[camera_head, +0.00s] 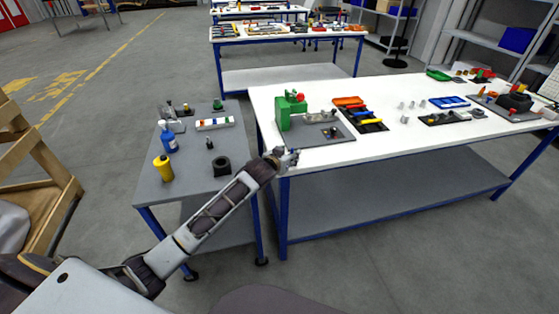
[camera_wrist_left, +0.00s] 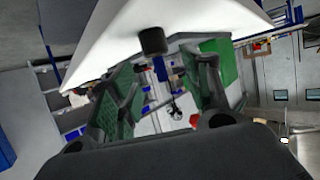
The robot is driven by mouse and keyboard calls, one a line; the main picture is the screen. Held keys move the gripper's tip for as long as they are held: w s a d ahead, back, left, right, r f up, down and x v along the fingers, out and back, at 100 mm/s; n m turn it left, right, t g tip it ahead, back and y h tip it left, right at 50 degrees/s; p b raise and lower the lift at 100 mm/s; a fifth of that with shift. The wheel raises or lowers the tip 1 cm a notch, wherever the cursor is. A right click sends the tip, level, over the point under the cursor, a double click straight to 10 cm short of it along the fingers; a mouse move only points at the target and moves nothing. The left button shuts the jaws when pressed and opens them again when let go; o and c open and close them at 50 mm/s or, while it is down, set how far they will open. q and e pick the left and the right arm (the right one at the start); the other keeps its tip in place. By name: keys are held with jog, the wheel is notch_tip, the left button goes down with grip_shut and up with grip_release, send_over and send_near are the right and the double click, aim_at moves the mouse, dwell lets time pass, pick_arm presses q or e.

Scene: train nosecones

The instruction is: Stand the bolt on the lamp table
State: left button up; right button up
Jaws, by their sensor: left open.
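My left arm reaches in from the lower left in the head view. Its open gripper (camera_head: 287,156) is at the near left corner of the white table (camera_head: 330,155). In the left wrist view the open fingers (camera_wrist_left: 168,95) frame a gap, and I see nothing clasped. Several small grey upright pieces, one of them here (camera_head: 405,119), stand on the white table, well right of the gripper. A small dark upright piece (camera_head: 209,144) stands on the grey side table (camera_head: 180,191). They are too small to tell which is the bolt. No lamp is clearly recognisable.
The side table also holds a blue bottle (camera_head: 168,138), a yellow bottle (camera_head: 163,168) and a black block (camera_head: 221,165). A green fixture (camera_head: 283,112) and an orange tray (camera_head: 349,101) stand on the white table.

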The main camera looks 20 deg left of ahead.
pick_arm(q)
jog(key=v, duration=0.8)
pick_arm(e)
jog(key=shift+w+d+r, duration=0.15)
jog(key=shift+w+d, duration=0.2)
jog(key=shift+d, duration=0.15)
dwell(0.6)
